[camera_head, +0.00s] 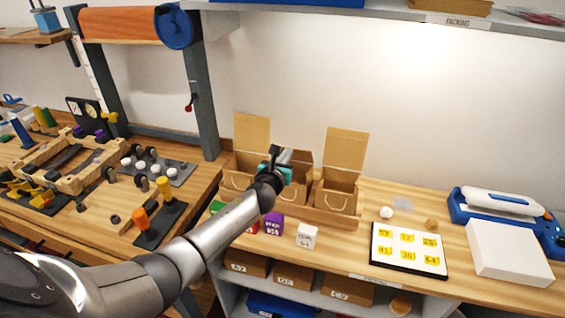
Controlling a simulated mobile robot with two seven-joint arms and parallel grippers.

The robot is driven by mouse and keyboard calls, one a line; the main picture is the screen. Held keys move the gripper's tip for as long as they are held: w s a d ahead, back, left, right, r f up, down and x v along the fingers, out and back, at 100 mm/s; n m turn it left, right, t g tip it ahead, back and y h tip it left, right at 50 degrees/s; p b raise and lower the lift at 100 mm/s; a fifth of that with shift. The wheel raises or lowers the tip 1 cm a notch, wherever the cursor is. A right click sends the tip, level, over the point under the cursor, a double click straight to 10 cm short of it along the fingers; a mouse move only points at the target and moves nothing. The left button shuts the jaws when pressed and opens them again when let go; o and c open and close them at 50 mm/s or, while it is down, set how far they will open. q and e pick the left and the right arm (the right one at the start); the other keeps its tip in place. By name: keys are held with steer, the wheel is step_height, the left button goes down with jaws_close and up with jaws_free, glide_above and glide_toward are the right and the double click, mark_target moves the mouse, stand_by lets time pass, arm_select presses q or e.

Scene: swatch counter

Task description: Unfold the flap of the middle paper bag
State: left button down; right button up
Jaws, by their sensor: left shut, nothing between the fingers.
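Three brown paper bags stand in a row on a wooden stand (325,217) at the back of the counter. The left bag (241,175) and the right bag (337,193) each have a tall flap standing up behind the opening. The middle bag (301,186) is partly hidden behind my left gripper and shows no tall upright flap; how its flap lies is not clear. My left gripper (281,155) is shut and empty, in front of the middle bag near its top. Whether it touches the bag cannot be told. My right gripper is not in view.
Purple (273,223) and white (307,236) cubes stand before the bags, with red and green ones partly behind my left arm. A card of yellow labels (409,250) and a blue-and-white device (498,205) are at the right. A shelf (400,17) hangs above.

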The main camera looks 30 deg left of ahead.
arm_select(q)
steer(key=w+r, duration=0.1)
steer(key=w+r+p, duration=0.1)
steer(key=w+r, duration=0.1)
steer(key=shift+w+a, duration=0.3)
steer(key=shift+a, duration=0.1)
steer(key=shift+w+a+r, duration=0.15)
steer(key=shift+w+r, duration=0.1)
steer(key=shift+w, duration=0.45)
steer(key=shift+w+a+r, duration=0.15)
steer(key=shift+w+r, duration=0.1)
steer(key=shift+w, duration=0.4)
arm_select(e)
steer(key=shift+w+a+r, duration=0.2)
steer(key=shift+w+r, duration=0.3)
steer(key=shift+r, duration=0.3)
